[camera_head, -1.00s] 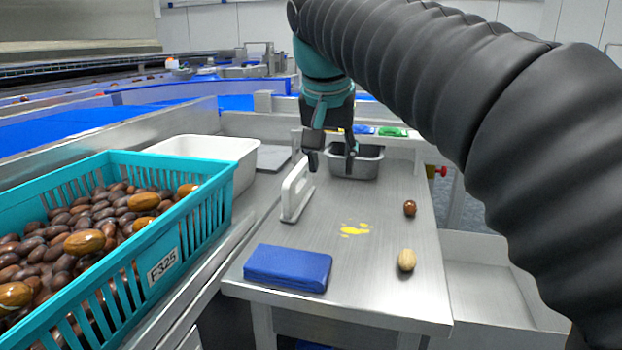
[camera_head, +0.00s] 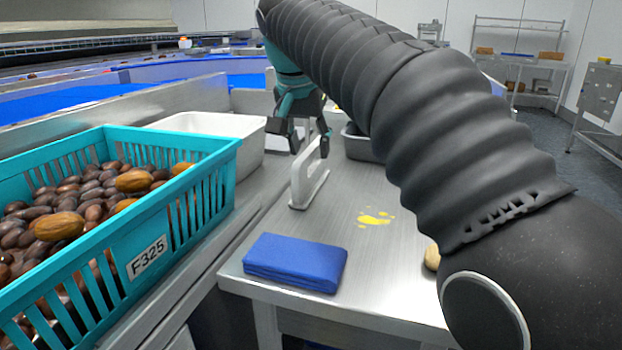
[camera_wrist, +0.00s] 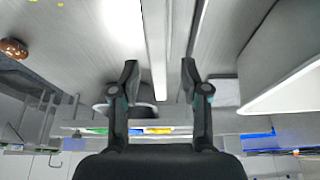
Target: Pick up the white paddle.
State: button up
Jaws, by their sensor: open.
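The white paddle (camera_head: 298,186) stands upright on its edge on the steel table, with an opening forming a handle. In the wrist view the paddle (camera_wrist: 156,50) is a pale strip running down between my two fingers. My gripper (camera_head: 310,147) is open above the paddle's top end, pointing down. In the wrist view my gripper (camera_wrist: 160,68) has its fingers spread, one on each side of the strip, with gaps visible. I cannot tell how far down the fingers reach along the paddle.
A blue folded cloth (camera_head: 295,262) lies at the table's front left. A teal crate (camera_head: 190,205) of dates and a white tub (camera_head: 250,150) stand at left. A grey metal tray (camera_head: 358,144) sits behind. Yellow spots (camera_head: 375,217) mark the table. A pale date (camera_head: 432,257) is partly hidden by my arm.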

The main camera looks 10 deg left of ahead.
aim_at(313, 167)
jog(key=shift+b+x, duration=0.9)
jog(key=shift+x, duration=1.85)
jog(key=shift+s, duration=0.1)
grip_shut()
